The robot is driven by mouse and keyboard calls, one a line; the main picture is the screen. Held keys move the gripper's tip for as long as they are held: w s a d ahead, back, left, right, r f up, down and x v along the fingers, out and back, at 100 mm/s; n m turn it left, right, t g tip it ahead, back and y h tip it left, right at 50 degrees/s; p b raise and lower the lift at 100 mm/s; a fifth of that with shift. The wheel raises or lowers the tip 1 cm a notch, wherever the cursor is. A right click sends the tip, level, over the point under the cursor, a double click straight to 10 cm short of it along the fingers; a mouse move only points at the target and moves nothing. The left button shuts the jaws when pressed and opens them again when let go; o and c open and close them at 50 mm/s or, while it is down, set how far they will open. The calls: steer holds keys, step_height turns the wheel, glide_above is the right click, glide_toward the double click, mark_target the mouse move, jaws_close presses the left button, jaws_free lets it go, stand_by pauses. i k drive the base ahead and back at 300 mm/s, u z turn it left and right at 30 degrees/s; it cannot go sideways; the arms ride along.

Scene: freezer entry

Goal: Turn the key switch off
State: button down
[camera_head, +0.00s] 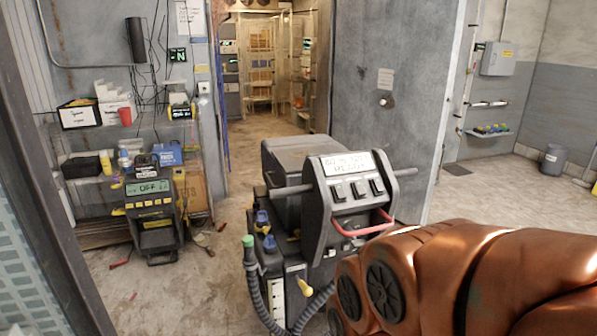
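I cannot clearly pick out a key switch in this view. A dark grey machine (317,215) stands in the middle, with a pale label (346,163) on its sloped top panel and several dark switches (357,189) below it. A red bar handle (361,226) runs across its front. Blue knobs (263,218) sit on its left side. A smaller unit (151,215) at the left has a green display (149,187) that seems to read OFF. My copper-coloured arm covers the lower right and hides part of the machine's lower front. My gripper does not show.
A grey corrugated hose (262,298) with a green end hangs at the machine's left side. Shelves with boxes and a red cup (125,116) stand at the left wall. Small debris lies on the floor. A grey partition (393,95) stands behind the machine; open floor lies to its right.

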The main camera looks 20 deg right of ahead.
mark_target(356, 243)
steer(key=z, duration=1.55)
steer(key=i, duration=0.55)
steer(key=u, duration=2.15)
